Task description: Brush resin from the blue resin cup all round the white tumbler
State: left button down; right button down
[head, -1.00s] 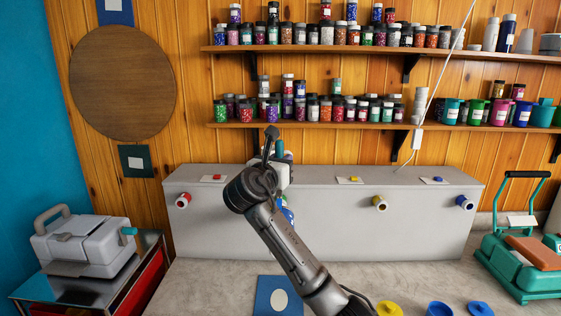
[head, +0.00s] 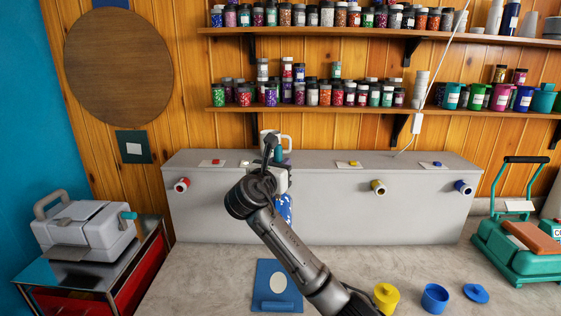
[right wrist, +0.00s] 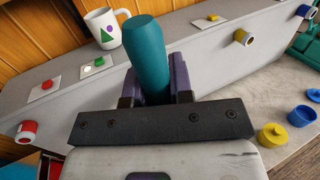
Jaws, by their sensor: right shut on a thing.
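My right gripper (head: 279,163) is shut on an upright teal cylinder, which looks like a handle, in front of the grey cabinet. In the right wrist view the teal handle (right wrist: 148,52) stands between the dark purple fingers; its lower end is hidden, so I cannot tell whether it carries bristles. The blue resin cup (head: 435,298) stands open on the counter at the lower right, its blue lid (head: 476,293) beside it. The cup also shows in the right wrist view (right wrist: 302,116), apart from the gripper. I cannot single out the white tumbler. My left gripper is not in view.
A white mug (right wrist: 101,30) stands on the grey cabinet (head: 420,210) behind the gripper. A blue-and-white patterned thing (head: 284,208) shows partly behind my arm. A yellow lidded cup (head: 386,298) stands left of the blue cup. A blue mat (head: 263,277) lies on the counter.

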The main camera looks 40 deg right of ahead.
jog(key=shift+f, duration=1)
dwell(1.0)
jog(key=shift+d+f, duration=0.15)
jog(key=shift+f, duration=0.1)
dwell(5.8)
